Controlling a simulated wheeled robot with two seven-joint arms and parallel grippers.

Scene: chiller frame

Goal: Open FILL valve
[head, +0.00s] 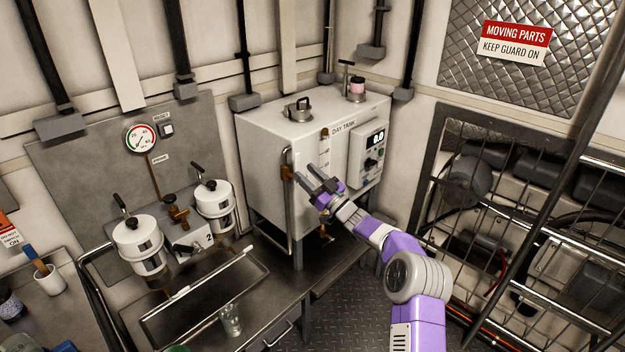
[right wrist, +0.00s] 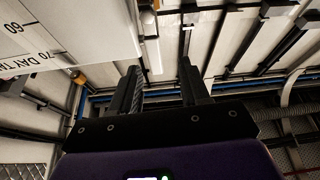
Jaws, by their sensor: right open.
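The white day tank (head: 262,150) stands in the back corner in the head view. A brass-coloured fitting (head: 287,173) sits on a vertical pipe at its front left, and another (head: 325,234) is below the tank. No FILL label is readable, so I cannot tell which is the FILL valve. My right gripper (head: 304,171) is open and empty in front of the tank, its fingers pointing left close to the upper fitting; contact cannot be told. In the right wrist view the open fingers (right wrist: 160,68) hold nothing, and the tank's printed scale (right wrist: 30,35) is at upper left. My left gripper is not in view.
A control box (head: 368,155) is on the tank's right face. Two white canisters (head: 138,246) (head: 214,205) with a brass valve (head: 178,212) between them stand left. A clear glass (head: 230,320) is on the bench front. A barred guard (head: 520,230) is at right.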

